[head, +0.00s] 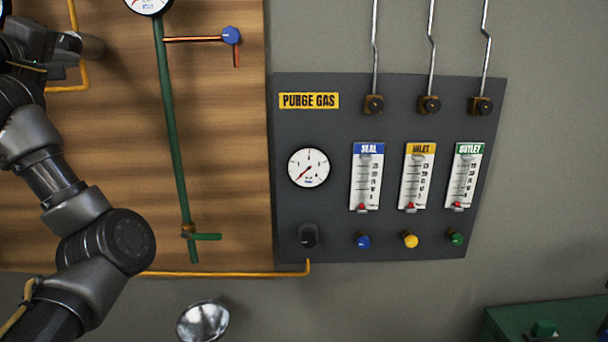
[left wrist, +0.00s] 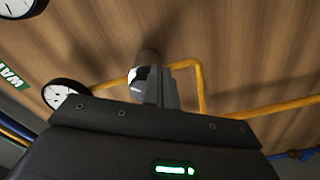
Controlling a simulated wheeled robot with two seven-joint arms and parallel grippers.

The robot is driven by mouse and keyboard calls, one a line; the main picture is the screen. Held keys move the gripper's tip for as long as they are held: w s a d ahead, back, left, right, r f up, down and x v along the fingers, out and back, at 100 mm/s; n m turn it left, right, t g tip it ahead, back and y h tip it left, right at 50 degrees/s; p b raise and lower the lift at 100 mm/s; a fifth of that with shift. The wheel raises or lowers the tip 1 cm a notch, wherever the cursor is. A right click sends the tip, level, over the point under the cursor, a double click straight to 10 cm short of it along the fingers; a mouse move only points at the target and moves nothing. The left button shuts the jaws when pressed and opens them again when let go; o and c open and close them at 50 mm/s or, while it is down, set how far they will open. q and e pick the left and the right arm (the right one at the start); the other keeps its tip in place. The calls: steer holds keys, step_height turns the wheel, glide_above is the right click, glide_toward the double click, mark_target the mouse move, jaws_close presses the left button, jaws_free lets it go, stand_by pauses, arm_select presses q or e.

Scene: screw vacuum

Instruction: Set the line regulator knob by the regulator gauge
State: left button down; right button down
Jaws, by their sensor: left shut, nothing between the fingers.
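My left gripper (head: 72,42) is at the upper left of the head view, in front of the wooden board. It is shut and empty; in the left wrist view its fingers (left wrist: 157,88) point at a dark round knob-like part (left wrist: 149,58) by the yellow pipe. That part also shows beside the gripper in the head view (head: 92,46). I cannot tell whether they touch. A white gauge (left wrist: 66,93) is partly hidden by the gripper body. On the purge gas panel, another gauge (head: 308,167) has its red needle toward the lower left, above a black knob (head: 308,236). My right gripper is not seen.
The dark panel (head: 330,130) carries three flowmeters with blue, yellow and green knobs. A green pipe (head: 170,120) with a green-handled valve and a blue knob (head: 231,36) stand between my left arm and the panel. A green case (head: 560,320) is at lower right.

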arm_select(q)
steer(key=shift+d, duration=0.1)
steer(key=s+b, duration=0.3)
steer(key=s, duration=0.3)
steer(key=shift+d, duration=0.15)
